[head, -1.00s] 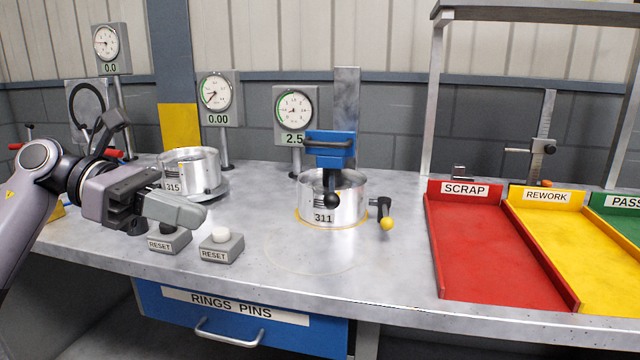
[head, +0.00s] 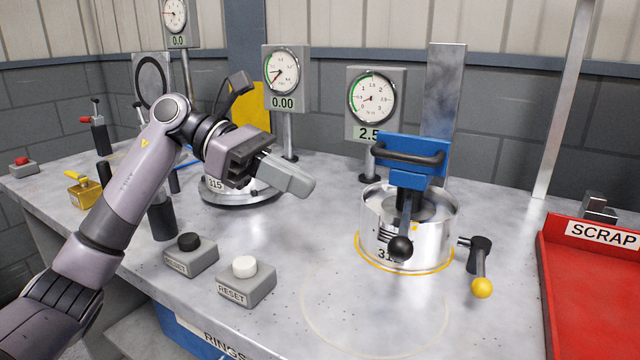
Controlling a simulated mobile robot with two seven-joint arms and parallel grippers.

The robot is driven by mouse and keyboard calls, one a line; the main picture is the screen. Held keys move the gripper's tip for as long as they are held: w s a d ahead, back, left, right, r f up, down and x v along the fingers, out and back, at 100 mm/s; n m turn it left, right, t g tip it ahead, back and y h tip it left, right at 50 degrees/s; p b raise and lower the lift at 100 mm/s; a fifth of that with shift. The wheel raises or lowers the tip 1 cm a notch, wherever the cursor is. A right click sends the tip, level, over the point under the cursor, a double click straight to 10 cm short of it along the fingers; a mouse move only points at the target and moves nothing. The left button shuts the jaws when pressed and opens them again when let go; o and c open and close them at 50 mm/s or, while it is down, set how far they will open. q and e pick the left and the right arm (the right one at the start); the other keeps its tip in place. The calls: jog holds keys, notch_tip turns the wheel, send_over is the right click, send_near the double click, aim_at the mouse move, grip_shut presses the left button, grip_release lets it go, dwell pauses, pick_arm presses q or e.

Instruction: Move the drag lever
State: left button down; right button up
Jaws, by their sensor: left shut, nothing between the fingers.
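A blue press head with a dark handle (head: 410,155) stands over the silver drum marked 311 (head: 373,220), inside a yellow ring on the bench. A lever with a black ball (head: 401,247) hangs down in front of the drum. A second short lever with a yellow knob (head: 482,287) sits just right of the drum, its knob pointing down. I cannot tell which is the drag lever. My left gripper (head: 290,178) is shut and empty, left of the drum and apart from both levers. It partly hides the drum marked 315 (head: 215,185). My right gripper is not in view.
Two RESET boxes, with a black button (head: 189,242) and a white button (head: 245,267), stand at the front. Gauges reading 0.00 (head: 284,75) and about 2.5 (head: 371,98) stand behind. The red SCRAP tray (head: 575,290) is at right. Bench before drum 311 is clear.

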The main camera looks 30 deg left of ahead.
pick_arm(q)
send_near(406, 218)
jog(key=s+d+f, duration=0.2)
jog(key=s+d, duration=0.1)
jog(key=d, duration=0.3)
jog(key=shift+d+f+p, duration=0.15)
jog(key=shift+f+p, duration=0.25)
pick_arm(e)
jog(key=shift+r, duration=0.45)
pick_arm(q)
jog(key=shift+d, duration=0.1)
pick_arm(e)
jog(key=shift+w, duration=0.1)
